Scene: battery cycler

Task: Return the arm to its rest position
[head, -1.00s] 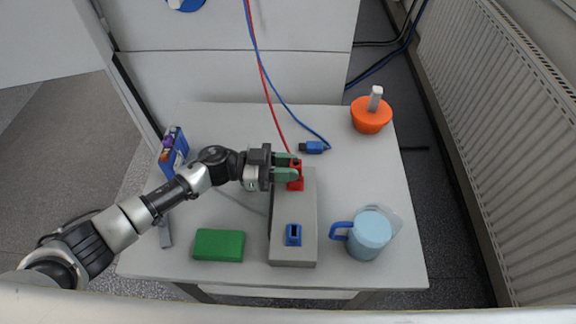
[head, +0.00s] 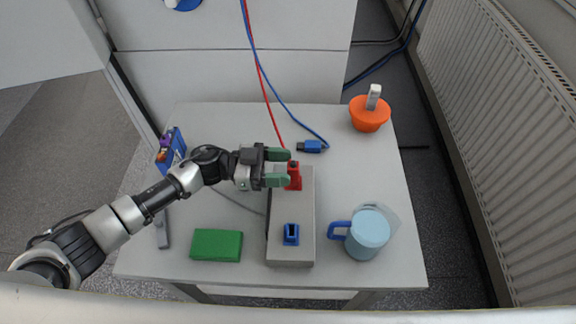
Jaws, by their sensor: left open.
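My left gripper (head: 277,168) is open, with green fingers, and comes in from the left over the table. Its fingertips are just left of the red plug (head: 294,177), apart from it or nearly so. The red plug stands at the far end of the grey box (head: 291,252), with the red cable running up and back from it. A blue socket (head: 291,234) sits at the near end of the box. The blue plug (head: 311,146) lies on the table behind the box, on its blue cable. My right gripper is not in view.
On the table (head: 365,185), a green block (head: 216,245) lies front left and a light-blue mug (head: 368,233) stands right of the box. An orange bowl (head: 369,115) is back right. A blue box (head: 171,149) stands behind my left arm. A radiator (head: 500,110) lines the right side.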

